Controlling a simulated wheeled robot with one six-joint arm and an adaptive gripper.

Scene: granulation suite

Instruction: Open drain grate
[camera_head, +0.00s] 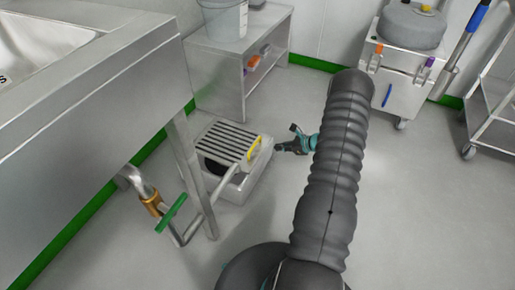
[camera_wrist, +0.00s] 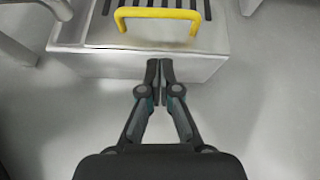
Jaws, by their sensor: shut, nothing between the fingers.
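The drain grate (camera_head: 227,143) is a slotted metal lid with dark bars on top of a low metal box (camera_head: 236,188) on the floor. A dark opening shows under its left side in the head view. Its yellow handle (camera_head: 254,147) is on the right side there; in the wrist view the yellow handle (camera_wrist: 158,14) arches at the top. My gripper (camera_head: 293,143) is to the right of the box, apart from the handle. In the wrist view my gripper (camera_wrist: 161,64) is shut and empty, its tips in front of the box's near face and below the handle.
A steel sink table (camera_head: 115,98) stands at the left, with its leg and a green-handled pipe valve (camera_head: 172,212) near the box. A steel shelf unit (camera_head: 224,77) is behind. A wheeled cart (camera_head: 403,88) stands back right.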

